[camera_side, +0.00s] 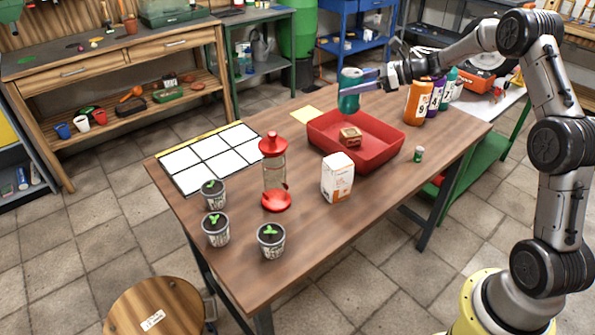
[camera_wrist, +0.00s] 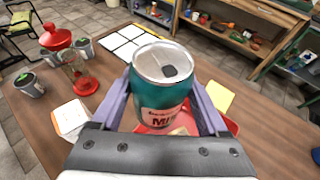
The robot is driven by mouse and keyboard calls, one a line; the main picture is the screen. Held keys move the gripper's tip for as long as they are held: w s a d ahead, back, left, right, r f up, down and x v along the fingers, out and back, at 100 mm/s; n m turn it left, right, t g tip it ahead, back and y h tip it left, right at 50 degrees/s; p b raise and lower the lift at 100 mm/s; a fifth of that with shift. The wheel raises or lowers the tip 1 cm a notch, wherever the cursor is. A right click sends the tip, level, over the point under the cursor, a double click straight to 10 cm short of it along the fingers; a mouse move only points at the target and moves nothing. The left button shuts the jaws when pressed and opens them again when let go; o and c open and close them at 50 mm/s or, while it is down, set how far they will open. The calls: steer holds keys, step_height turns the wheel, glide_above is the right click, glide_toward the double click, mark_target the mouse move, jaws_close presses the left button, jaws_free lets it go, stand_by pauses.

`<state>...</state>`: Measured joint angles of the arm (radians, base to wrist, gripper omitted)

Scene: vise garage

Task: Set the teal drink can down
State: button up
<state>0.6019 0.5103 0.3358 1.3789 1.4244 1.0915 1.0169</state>
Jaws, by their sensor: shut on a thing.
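The teal drink can (camera_side: 349,91) is upright in my gripper (camera_side: 352,87), held in the air above the back part of the red tray (camera_side: 385,152). In the wrist view the can (camera_wrist: 160,95) has a silver top and a pale label, and the purple-grey fingers of my gripper (camera_wrist: 162,92) press on both its sides. The can hides much of the tray in the wrist view; a red edge of the tray (camera_wrist: 232,125) shows beside it.
A brown block (camera_side: 350,136) lies in the tray. A white carton (camera_side: 337,178), a red-lidded glass dispenser (camera_side: 274,172), a small green bottle (camera_side: 418,155) and several potted seedlings (camera_side: 271,239) stand around it. Numbered bottles (camera_side: 420,102) stand right. A white-squared grid (camera_side: 210,158) lies left; a yellow sheet (camera_side: 306,116) lies behind the tray.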

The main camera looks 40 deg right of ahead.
steer(key=w+a+f+n+g+y, duration=0.2)
steer(key=a+f+n, duration=0.1)
steer(key=a, duration=0.4)
steer(key=w+a+f+n+g+y, duration=0.2)
steer(key=a+f+g, duration=0.1)
steer(key=a, duration=0.4)
steer(key=shift+s+a+f, duration=0.1)
steer(key=shift+a+f, duration=0.15)
steer(key=shift+f, duration=1.45)
steer(key=shift+w+a+f, duration=0.1)
steer(key=shift+a+f, duration=0.15)
steer(key=shift+f, duration=1.5)
steer(key=shift+s+a+f, duration=0.1)
steer(key=shift+a+f, duration=0.15)
steer(key=shift+f, duration=1.45)
steer(key=shift+f, duration=0.1)
steer(key=o, duration=1.3)
